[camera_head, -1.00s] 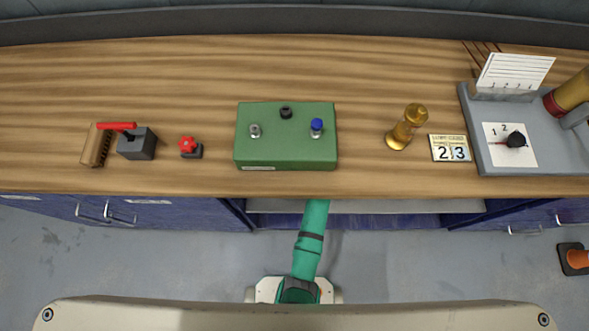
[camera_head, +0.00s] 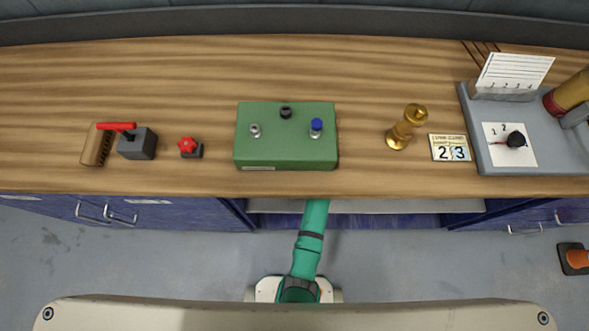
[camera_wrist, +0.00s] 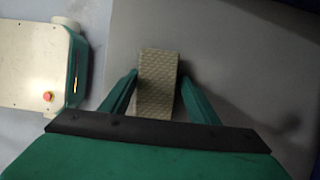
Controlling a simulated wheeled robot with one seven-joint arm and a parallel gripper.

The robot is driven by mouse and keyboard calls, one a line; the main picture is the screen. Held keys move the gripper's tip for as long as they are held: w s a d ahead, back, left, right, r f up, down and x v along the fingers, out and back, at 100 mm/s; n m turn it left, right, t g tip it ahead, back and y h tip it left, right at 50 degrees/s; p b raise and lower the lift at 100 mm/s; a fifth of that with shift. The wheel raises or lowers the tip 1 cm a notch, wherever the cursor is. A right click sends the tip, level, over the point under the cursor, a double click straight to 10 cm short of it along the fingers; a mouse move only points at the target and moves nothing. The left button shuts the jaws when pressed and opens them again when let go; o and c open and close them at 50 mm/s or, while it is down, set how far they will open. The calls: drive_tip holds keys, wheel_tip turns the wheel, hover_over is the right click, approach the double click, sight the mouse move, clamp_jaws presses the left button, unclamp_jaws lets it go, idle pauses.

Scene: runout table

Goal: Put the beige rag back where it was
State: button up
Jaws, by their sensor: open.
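The beige rag (camera_wrist: 158,85) shows in the wrist view as a textured beige block shape. It lies on a grey surface between the two green fingers of my gripper (camera_wrist: 158,92). The fingers stand apart, with a gap on the left of the rag and a narrower gap or shadow on the right. In the head view my green arm reaches in under the front edge of the table. My gripper and the rag are hidden there by the tabletop.
A grey shelf (camera_head: 400,206) lies below the front edge.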

drive_tip(key=v, duration=0.5)
drive_tip(key=shift+s+r, duration=0.25)
drive_tip(key=d, duration=1.2)
drive_tip(key=shift+w, duration=0.1)
